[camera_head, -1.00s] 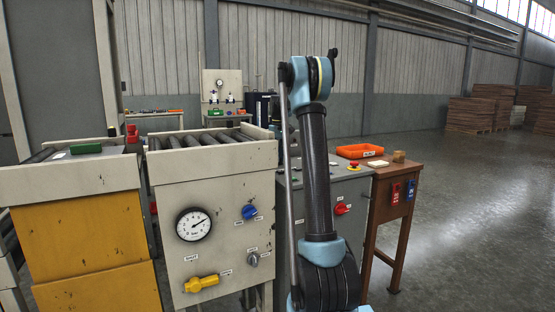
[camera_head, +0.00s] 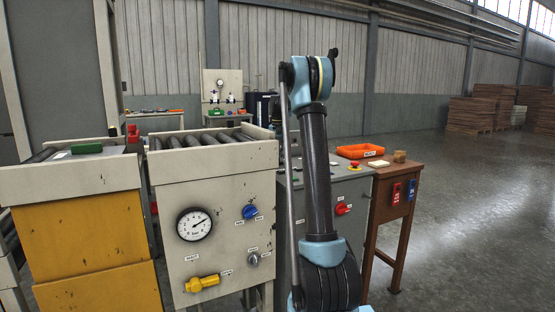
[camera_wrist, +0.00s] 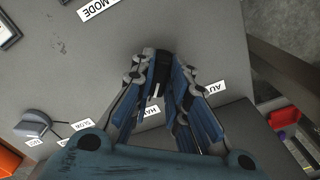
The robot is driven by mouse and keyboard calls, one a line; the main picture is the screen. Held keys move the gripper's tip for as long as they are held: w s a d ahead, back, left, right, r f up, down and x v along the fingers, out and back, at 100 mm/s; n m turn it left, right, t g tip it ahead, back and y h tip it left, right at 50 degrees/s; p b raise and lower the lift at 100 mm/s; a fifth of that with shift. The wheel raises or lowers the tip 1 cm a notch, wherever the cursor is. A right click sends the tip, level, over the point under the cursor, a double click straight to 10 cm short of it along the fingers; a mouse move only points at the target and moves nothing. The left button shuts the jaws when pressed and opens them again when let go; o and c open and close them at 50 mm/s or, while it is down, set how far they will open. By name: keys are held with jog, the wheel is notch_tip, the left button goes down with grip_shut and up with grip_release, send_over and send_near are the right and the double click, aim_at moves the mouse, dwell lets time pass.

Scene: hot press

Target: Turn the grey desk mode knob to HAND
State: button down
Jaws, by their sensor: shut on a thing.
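In the wrist view my gripper (camera_wrist: 163,88) is shut on the dark mode knob (camera_wrist: 157,82) on the grey desk panel (camera_wrist: 100,70). The fingers hide most of the knob. A short white mark shows between the fingertips, on the side towards the HAND label (camera_wrist: 150,111). The knob's exact angle is hard to tell. The AUTO label (camera_wrist: 214,88) lies to the right, partly covered by a finger. The MODE label (camera_wrist: 97,8) is at the top left. In the head view my arm hides the gripper and the mode knob; part of the grey desk (camera_head: 354,188) shows.
Another grey knob (camera_wrist: 36,123) with labels sits at the wrist view's left. In the head view the desk bears a red knob (camera_head: 342,208). A wooden table (camera_head: 390,210) with an orange tray (camera_head: 360,151) stands to its right. A roller unit (camera_head: 215,180) stands left.

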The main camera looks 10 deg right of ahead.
jog(key=shift+m, duration=0.3)
jog(key=c, duration=1.6)
grip_release()
jog(key=shift+o, duration=0.2)
notch_tip(320, 180, up, 12)
